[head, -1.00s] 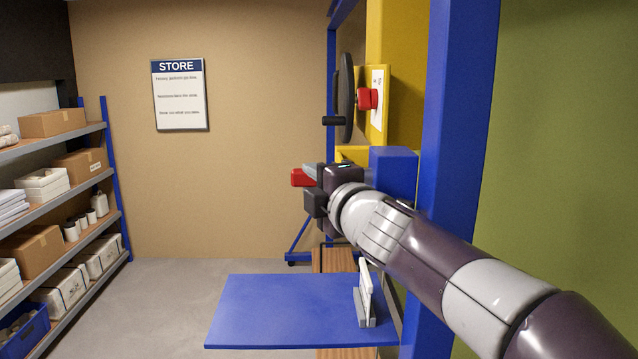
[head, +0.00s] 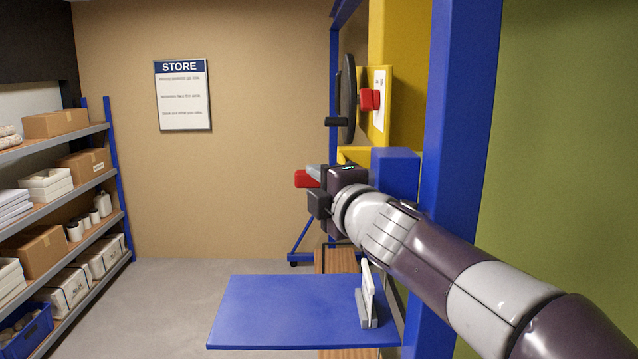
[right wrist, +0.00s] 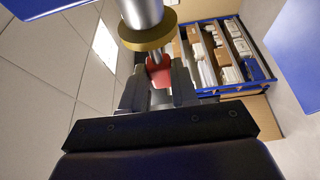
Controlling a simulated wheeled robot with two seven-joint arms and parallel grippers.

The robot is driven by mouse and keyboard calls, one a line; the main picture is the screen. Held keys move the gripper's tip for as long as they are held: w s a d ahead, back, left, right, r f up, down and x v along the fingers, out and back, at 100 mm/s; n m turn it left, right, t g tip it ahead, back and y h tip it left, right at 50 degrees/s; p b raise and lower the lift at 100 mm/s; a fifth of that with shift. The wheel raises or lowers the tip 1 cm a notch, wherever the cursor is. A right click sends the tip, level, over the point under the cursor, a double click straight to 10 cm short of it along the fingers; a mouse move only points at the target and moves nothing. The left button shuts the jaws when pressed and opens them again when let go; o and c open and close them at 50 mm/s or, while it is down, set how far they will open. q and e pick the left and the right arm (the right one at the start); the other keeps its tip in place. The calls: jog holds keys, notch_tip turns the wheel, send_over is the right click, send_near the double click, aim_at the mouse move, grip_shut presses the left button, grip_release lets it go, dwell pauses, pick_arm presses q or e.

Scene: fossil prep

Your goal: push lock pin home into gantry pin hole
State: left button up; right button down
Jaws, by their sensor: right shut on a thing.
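My right gripper (head: 318,190) is in front of the blue and yellow gantry (head: 395,168). In the right wrist view its two dark fingers (right wrist: 158,88) are shut on the red handle of the lock pin (right wrist: 158,72). The red part (head: 306,179) sticks out left of the fingers in the head view. Beyond the handle, a thin grey shaft meets a brass collar (right wrist: 148,32) with a thick steel cylinder (right wrist: 141,10). The pin hole itself is hidden, so I cannot tell how deep the pin sits. My left gripper is not in view.
A blue tabletop (head: 285,312) lies below, with a small white and grey stand (head: 367,300) at its right. A dark handwheel (head: 346,98) and red knob (head: 370,100) are above. A blue post (head: 455,130) stands close behind my arm. Stocked shelves (head: 60,180) are far left.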

jog(key=shift+d, duration=0.15)
jog(key=shift+d+p, duration=0.55)
jog(key=shift+d, duration=0.05)
jog(key=c, duration=0.8)
grip_release()
jog(key=shift+s+d, duration=0.1)
